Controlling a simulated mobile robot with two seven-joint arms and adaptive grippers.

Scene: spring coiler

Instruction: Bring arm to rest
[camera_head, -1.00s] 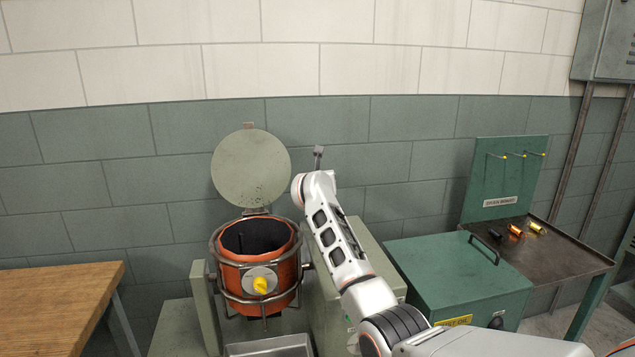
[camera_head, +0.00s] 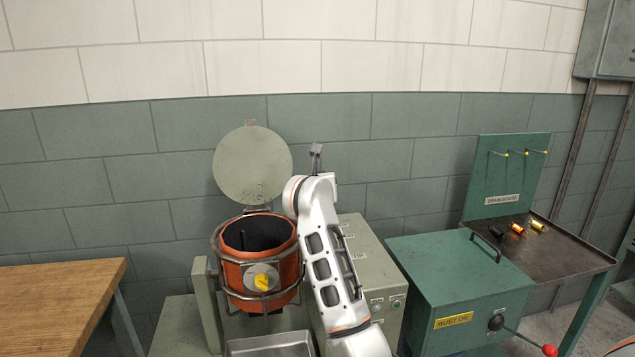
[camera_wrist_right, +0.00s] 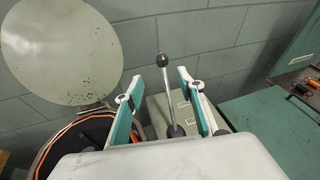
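My right arm comes in from the bottom in the head view, bent up in front of a grey-green machine (camera_head: 368,262). Its gripper is hidden there behind the arm. In the right wrist view my right gripper (camera_wrist_right: 159,74) is open, its two green-padded fingers apart. A metal lever with a round dark knob (camera_wrist_right: 163,60) shows between them in the picture, not gripped; I cannot tell how far beyond the fingertips it is. The lever's top (camera_head: 316,150) also shows above the arm in the head view. My left gripper is not in view.
A metal tray (camera_head: 270,347) sits below. Right are a green rust-oil box (camera_head: 450,280) with a red-tipped handle (camera_head: 549,350), and a metal table (camera_head: 560,255) holding coils. A wooden table (camera_head: 60,300) is left.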

